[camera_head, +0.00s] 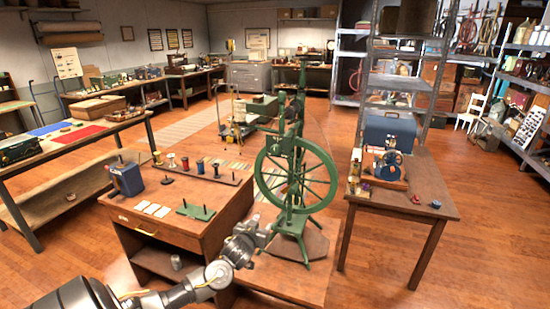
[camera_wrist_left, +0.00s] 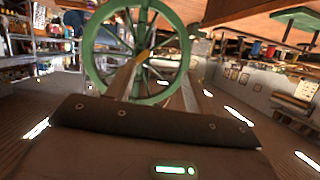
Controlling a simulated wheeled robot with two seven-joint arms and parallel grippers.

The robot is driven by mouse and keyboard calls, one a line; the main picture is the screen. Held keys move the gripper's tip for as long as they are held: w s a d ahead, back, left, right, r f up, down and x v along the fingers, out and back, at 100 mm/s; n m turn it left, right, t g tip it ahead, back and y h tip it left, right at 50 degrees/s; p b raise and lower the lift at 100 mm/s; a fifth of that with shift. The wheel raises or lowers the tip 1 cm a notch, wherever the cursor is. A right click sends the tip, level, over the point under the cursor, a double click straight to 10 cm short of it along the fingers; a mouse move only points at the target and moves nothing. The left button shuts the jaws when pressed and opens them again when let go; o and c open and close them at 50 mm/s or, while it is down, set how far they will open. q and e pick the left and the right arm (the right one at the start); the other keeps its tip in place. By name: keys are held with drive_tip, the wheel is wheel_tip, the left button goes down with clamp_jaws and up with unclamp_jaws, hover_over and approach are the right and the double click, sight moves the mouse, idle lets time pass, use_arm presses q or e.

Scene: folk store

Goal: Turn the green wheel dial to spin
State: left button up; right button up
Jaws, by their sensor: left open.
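The green wheel (camera_head: 334,183) stands upright on a green spinning-wheel frame (camera_head: 290,222), which rests on a dark wooden base at the centre. My left gripper (camera_head: 268,230) is just below and left of the wheel, beside the frame's lower part. In the left wrist view, the wheel (camera_wrist_left: 184,50) fills the upper middle, with its spokes and hub showing. The two fingers of my left gripper (camera_wrist_left: 158,82) are apart and point towards the wheel, with nothing seen between them. I cannot tell whether a finger touches the rim or spokes. My right gripper is not in view.
A wooden desk (camera_head: 175,228) with spools, cards and a blue box stands close on the left. A wooden table (camera_head: 425,190) with a blue machine stands to the right. Metal shelves (camera_head: 400,83) rise behind it. Open floor (camera_head: 480,260) lies at the lower right.

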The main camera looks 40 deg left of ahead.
use_arm(q)
wheel_tip(320, 180, up, 17)
drive_tip(key=d+n+t+p, duration=0.1)
drive_tip(key=t, duration=0.2)
drive_tip(key=n+t, duration=0.1)
approach(274, 152)
drive_tip(key=p+x, duration=0.5)
drive_tip(key=x, duration=0.5)
drive_tip(key=shift+r, duration=0.15)
drive_tip(key=shift+w+a, duration=0.15)
drive_tip(key=shift+w, duration=0.25)
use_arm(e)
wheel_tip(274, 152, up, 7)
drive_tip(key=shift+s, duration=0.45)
use_arm(q)
drive_tip(key=c, duration=1)
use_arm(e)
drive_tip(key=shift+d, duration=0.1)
